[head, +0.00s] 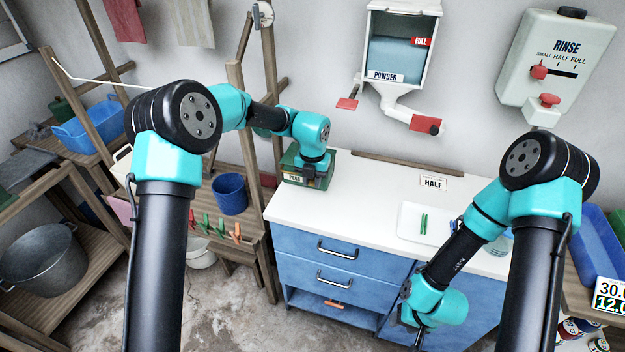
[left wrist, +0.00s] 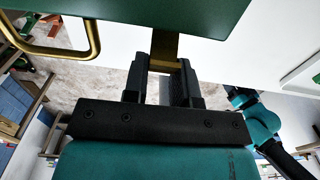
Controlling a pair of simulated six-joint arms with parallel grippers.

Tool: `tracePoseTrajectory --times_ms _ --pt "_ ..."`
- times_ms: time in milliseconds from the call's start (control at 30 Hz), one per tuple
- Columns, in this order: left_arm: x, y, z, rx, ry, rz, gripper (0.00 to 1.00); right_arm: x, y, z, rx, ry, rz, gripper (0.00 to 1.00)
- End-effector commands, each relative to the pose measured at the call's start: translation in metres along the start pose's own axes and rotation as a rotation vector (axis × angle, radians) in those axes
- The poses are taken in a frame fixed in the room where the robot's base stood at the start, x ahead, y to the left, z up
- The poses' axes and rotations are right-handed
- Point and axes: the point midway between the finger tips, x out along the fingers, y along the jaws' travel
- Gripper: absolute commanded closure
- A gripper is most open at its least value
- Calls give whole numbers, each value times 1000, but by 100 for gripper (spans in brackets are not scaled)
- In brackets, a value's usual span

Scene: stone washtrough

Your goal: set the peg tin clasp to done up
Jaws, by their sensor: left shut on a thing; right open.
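The green peg tin (head: 291,160) stands at the left end of the white counter, with a pale label on its front. My left gripper (head: 312,182) is at the front of the tin. In the left wrist view, the green tin (left wrist: 150,10) fills the top. A brass clasp strip (left wrist: 165,46) hangs from it, and its lower part is between the closed fingers. Whether the clasp is done up cannot be told. My right gripper (head: 413,333) is open and empty, low in front of the blue drawers.
A brass handle (left wrist: 60,46) sticks out of the tin beside my left gripper. On the counter (head: 340,205) are a white tray (head: 408,221) with a green peg and a HALF card (head: 433,183). The counter between tin and tray is clear.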

Motion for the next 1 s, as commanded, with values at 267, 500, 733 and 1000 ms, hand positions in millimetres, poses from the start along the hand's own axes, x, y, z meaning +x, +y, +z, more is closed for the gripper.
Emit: tracePoseTrajectory --times_ms 267,500,733,1000 --pt "-2 0 4 -1 54 3 98 0 0 0 0 0 0 49" --pt "-5 0 7 0 121 0 98 0 0 0 0 0 0 49" --pt "-5 0 7 0 124 0 98 0 0 0 0 0 0 49" --pt "-5 0 7 0 124 0 54 0 0 0 0 0 0 49"
